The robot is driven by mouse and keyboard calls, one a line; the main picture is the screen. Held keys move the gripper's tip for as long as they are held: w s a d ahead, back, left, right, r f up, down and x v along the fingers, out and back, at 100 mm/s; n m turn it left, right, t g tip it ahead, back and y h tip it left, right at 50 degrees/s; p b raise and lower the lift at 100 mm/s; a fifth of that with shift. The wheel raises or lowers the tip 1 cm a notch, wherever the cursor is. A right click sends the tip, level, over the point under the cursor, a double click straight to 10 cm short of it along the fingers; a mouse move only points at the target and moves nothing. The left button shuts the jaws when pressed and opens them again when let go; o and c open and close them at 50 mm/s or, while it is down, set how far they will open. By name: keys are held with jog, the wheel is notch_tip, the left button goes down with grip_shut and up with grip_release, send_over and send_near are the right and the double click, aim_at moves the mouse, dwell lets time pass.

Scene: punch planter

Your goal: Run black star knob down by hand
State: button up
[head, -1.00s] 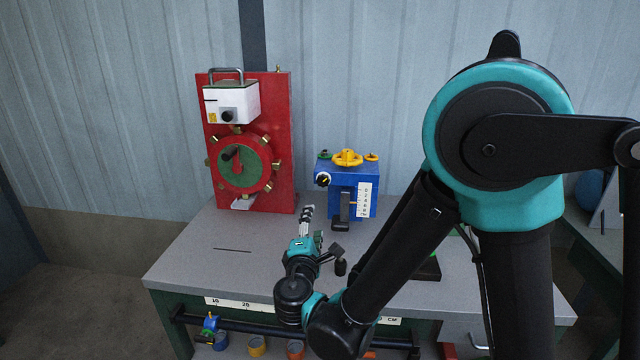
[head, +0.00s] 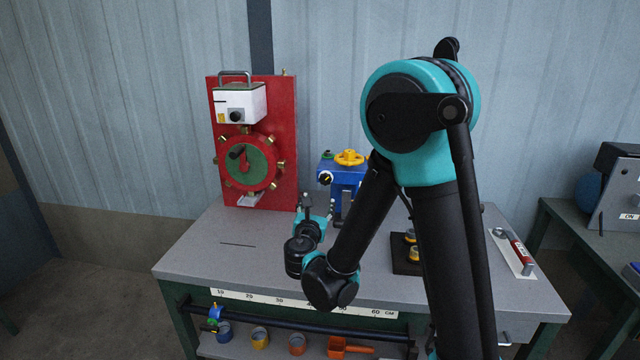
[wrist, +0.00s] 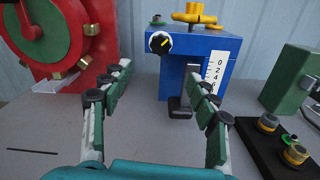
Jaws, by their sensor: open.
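A blue box unit (head: 347,175) stands at the back of the bench and also shows ahead in the wrist view (wrist: 205,80). On its front is a black knob (wrist: 159,42) with a yellow pointer mark; I cannot tell whether it is star-shaped. A yellow handwheel (wrist: 195,13) sits on top. A black upright piece with a foot (wrist: 180,105) stands at its front, beside a white scale (wrist: 217,75). My gripper (wrist: 157,72) is open and empty, its fingers spread in front of the box and apart from it. In the head view my gripper (head: 315,212) is partly hidden.
A red panel (head: 285,130) with a green-centred wheel (head: 247,162) stands to the left. A black tray (wrist: 265,145) with small yellow-and-grey parts lies to the right, near a green block (wrist: 292,80). The grey bench top (head: 225,265) is clear at front left.

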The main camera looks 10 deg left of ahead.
aim_at(325, 181)
jog(key=w, duration=1.4)
jog(key=shift+w+d, duration=0.3)
jog(key=c, duration=1.2)
